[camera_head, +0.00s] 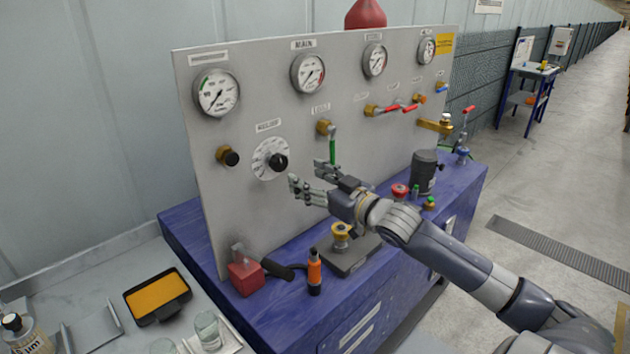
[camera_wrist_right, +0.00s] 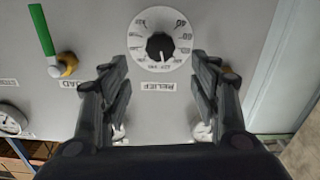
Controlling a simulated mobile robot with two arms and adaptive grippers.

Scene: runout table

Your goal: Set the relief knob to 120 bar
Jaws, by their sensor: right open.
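The relief knob (camera_head: 278,162) is a black knob on a round white dial (camera_head: 262,158) on the upright grey panel. In the right wrist view the knob (camera_wrist_right: 159,46) and its dial (camera_wrist_right: 160,22) show upside down, ahead of the fingers and centred between them. The dial numbers are too small to read surely. My right gripper (camera_head: 300,191) is open and empty, in front of the panel, a little right of and below the knob, apart from it. Its open fingers (camera_wrist_right: 161,85) also show in the right wrist view. My left gripper is not in view.
A green-handled valve (camera_head: 331,147) sits right of the dial. Gauges (camera_head: 217,93) line the panel top. A yellow tray (camera_head: 158,296) lies at left.

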